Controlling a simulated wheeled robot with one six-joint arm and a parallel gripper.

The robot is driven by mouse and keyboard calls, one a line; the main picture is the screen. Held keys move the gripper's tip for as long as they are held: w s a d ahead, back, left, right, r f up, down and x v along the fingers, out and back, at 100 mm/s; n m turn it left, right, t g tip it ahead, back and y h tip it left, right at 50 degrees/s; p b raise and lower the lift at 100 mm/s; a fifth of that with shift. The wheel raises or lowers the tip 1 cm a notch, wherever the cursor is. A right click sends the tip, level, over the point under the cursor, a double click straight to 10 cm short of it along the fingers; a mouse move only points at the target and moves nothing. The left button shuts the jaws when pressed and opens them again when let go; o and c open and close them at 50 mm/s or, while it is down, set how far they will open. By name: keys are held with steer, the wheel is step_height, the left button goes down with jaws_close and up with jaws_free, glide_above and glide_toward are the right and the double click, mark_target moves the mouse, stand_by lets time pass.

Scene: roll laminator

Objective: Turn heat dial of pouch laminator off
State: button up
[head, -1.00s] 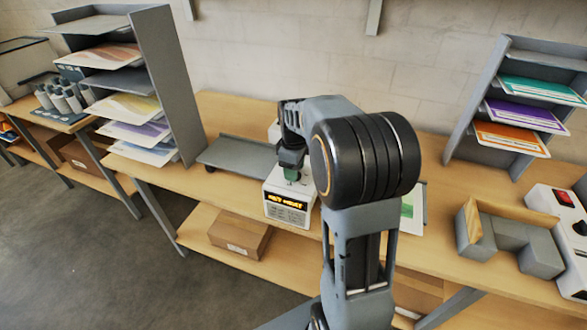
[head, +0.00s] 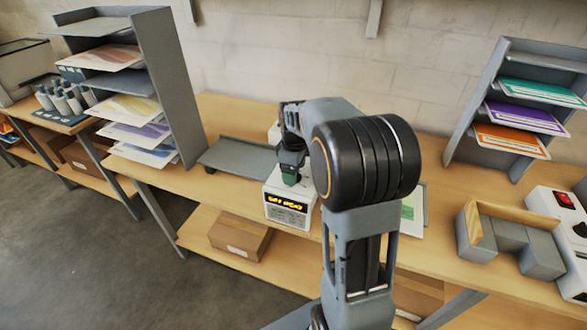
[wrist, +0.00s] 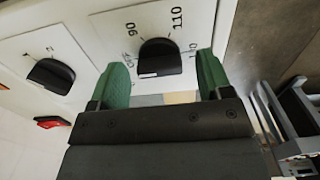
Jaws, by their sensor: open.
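The heat dial (wrist: 160,57) is a black knob on the laminator's white panel, with 90, 110 and a partly hidden label around it, in the wrist view.
A second black dial (wrist: 50,76) and a red switch (wrist: 53,122) are close by on the left in the wrist view. A grey tray (head: 238,156) is left of the laminator. A grey paper rack (head: 185,90) stands further left, another (head: 465,115) at right.

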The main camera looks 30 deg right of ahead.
step_height(320, 180, up, 14)
steer(key=shift+b, duration=0.3)
steer(key=shift+f, duration=0.1)
stand_by(0.7)
steer(key=s+a+f+m+t, duration=0.2)
steer(key=s+a+f+m, duration=0.2)
steer(key=s, duration=0.4)
steer(key=s+a+f+m+t, duration=0.2)
steer(key=s+a+f+m, duration=0.2)
steer(key=s, duration=0.4)
steer(key=shift+a+f+m, duration=0.3)
steer(key=shift+a+f, duration=0.3)
steer(key=shift+a, duration=0.45)
steer(key=shift+s, duration=0.1)
steer(key=shift+c, duration=0.2)
